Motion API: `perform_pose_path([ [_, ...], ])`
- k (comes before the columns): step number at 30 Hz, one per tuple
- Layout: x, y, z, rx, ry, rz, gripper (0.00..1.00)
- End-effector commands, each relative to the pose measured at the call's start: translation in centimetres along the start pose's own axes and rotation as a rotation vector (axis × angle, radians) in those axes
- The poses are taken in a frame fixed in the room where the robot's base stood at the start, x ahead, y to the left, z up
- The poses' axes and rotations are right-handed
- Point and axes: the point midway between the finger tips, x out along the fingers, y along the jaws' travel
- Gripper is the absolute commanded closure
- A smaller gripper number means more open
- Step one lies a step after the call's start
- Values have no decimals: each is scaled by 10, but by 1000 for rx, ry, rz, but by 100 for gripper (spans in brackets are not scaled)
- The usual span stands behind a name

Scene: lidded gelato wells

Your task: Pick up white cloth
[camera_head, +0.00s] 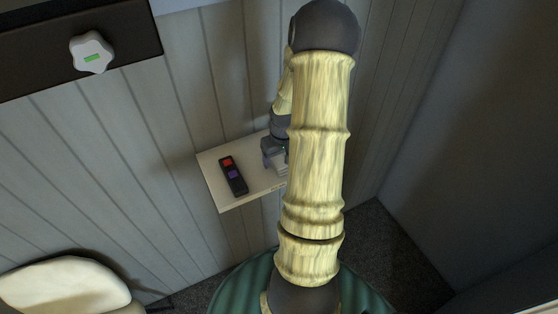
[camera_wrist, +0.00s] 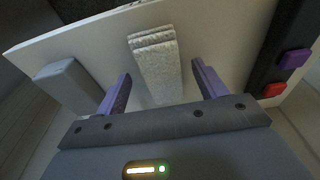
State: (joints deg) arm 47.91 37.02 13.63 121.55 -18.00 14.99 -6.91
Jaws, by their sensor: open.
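The white cloth (camera_wrist: 157,72) is a folded, rough-textured pale strip on the white shelf (camera_wrist: 220,32) in the wrist view. My gripper (camera_wrist: 162,78) is open, with one purple finger on each side of the cloth. Gaps show between the cloth and both fingers, so the jaws hold nothing. In the head view my gripper (camera_head: 271,157) is low over the right part of the shelf (camera_head: 238,205). My own arm covers much of that area, and I cannot clearly make out the cloth there.
A black panel with red and purple buttons (camera_head: 233,176) lies left of my gripper in the head view. A grey block (camera_wrist: 68,87) is beside the left finger in the wrist view. A dark ledge with a white knob (camera_head: 92,52) is at upper left. A pale seat (camera_head: 65,285) is at lower left.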

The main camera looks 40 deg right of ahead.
Motion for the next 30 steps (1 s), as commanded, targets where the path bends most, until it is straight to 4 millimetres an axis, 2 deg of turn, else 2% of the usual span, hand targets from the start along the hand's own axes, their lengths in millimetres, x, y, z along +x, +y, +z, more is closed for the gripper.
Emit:
perform_pose_path([
  [5, 0, 0, 0, 0, 0, 0, 29],
  [12, 0, 0, 0, 0, 0, 0, 76],
  [23, -4, 0, -1, 0, 2, 1, 77],
  [30, -30, 1, -6, 2, 6, 4, 77],
])
